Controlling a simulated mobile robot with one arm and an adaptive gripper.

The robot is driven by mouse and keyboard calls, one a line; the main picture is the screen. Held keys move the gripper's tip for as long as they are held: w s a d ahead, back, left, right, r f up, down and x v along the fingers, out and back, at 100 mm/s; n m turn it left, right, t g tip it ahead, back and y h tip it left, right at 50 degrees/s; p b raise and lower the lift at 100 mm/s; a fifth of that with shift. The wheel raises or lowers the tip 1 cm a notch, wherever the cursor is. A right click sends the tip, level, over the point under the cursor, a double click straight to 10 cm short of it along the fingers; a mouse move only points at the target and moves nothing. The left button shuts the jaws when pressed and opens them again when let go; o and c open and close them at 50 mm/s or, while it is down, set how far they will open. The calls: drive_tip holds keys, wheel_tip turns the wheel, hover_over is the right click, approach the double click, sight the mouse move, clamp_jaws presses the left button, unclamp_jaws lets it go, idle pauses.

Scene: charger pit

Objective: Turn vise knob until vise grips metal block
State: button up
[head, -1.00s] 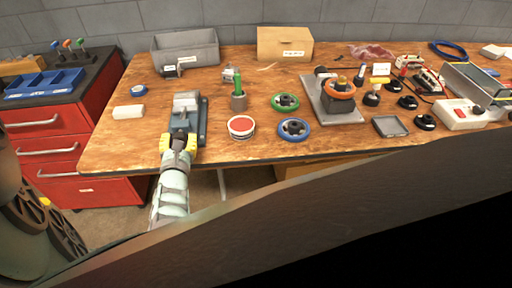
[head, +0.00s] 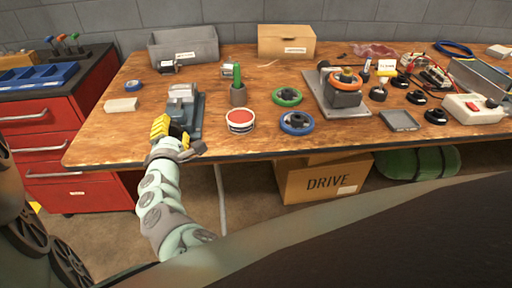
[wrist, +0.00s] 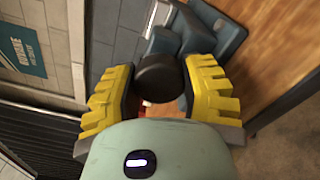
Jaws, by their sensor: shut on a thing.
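The blue-grey vise (head: 196,118) stands at the front left of the wooden bench. A light grey piece (head: 182,91), which looks like the metal block, sits at its top; I cannot tell whether the jaws touch it. My gripper (head: 176,130) is at the vise's front end, over the bench edge. In the wrist view, the yellow fingers of my gripper (wrist: 160,90) are on both sides of the round black vise knob (wrist: 158,76), shut on it. The vise body (wrist: 215,35) shows behind the knob. The knob is mostly hidden in the head view.
A white block (head: 121,105) lies left of the vise. A grey bin (head: 184,46) is behind. Red drawers (head: 50,150) are at left.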

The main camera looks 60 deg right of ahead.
drive_tip(key=m+b, duration=0.1)
drive_tip(key=m, duration=0.1)
drive_tip(key=m+b, duration=0.1)
drive_tip(key=m, duration=0.1)
drive_tip(key=m+b, duration=0.1)
drive_tip(key=shift+f+m+b, duration=0.25)
drive_tip(key=shift+m+b, duration=0.15)
drive_tip(key=m+b, duration=0.2)
drive_tip(key=m, duration=0.2)
drive_tip(key=shift+r, duration=0.2)
drive_tip(key=m+b, duration=0.1)
drive_tip(key=m, duration=0.4)
drive_tip(key=shift+s+d, duration=0.1)
drive_tip(key=m, duration=0.5)
drive_tip(key=shift+r+m, duration=0.2)
drive_tip(key=shift+m, duration=0.1)
drive_tip(key=o, duration=1.2)
